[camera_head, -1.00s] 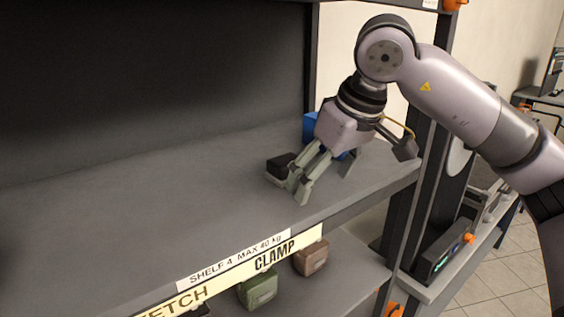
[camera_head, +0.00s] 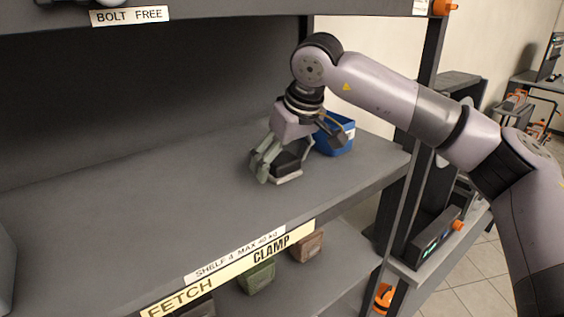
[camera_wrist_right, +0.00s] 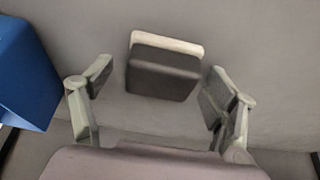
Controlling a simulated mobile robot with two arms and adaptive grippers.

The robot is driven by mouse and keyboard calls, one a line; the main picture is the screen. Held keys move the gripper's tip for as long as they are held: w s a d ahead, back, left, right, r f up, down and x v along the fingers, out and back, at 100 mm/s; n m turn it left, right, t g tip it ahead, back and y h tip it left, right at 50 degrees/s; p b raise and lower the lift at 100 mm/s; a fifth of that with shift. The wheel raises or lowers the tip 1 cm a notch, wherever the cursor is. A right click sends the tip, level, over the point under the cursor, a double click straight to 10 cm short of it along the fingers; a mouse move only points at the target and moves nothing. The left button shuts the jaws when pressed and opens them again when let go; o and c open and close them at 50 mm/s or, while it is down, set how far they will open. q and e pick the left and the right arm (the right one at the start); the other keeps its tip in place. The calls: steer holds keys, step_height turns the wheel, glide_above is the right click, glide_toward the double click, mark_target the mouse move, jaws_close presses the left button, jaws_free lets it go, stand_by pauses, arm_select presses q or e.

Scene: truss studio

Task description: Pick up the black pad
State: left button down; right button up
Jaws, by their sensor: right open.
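The black pad (camera_wrist_right: 163,75) is a small, rounded dark block with a pale edge (camera_wrist_right: 167,42), lying on the grey shelf. In the head view the pad (camera_head: 291,158) is partly hidden by my right gripper (camera_head: 270,172), which is low over the shelf from above. In the right wrist view my right gripper (camera_wrist_right: 158,88) is open, with one finger to either side of the pad and a gap on both sides. I cannot tell whether the fingertips reach down to the pad's height. My left gripper is not in view.
A blue bin (camera_head: 336,136) stands on the shelf close behind and right of my gripper; it also shows in the wrist view (camera_wrist_right: 25,75). The shelf (camera_head: 130,215) is bare in its middle. A dark upright post (camera_head: 425,80) bounds it at right. Green (camera_head: 257,277) and brown (camera_head: 307,246) items lie below.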

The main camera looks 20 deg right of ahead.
steer(key=shift+d, duration=0.1)
steer(key=shift+c, duration=0.6)
steer(key=c, duration=1.1)
steer(key=shift+r, duration=0.1)
steer(key=shift+r+b, duration=0.55)
steer(key=shift+b, duration=0.05)
steer(key=s+d+b, duration=0.2)
steer(key=s, duration=0.3)
steer(key=s+d+b, duration=0.2)
steer(key=s, duration=0.4)
steer(key=s+d+b, duration=0.2)
steer(key=s+b, duration=0.1)
steer(key=s, duration=0.3)
steer(key=shift+r, duration=0.1)
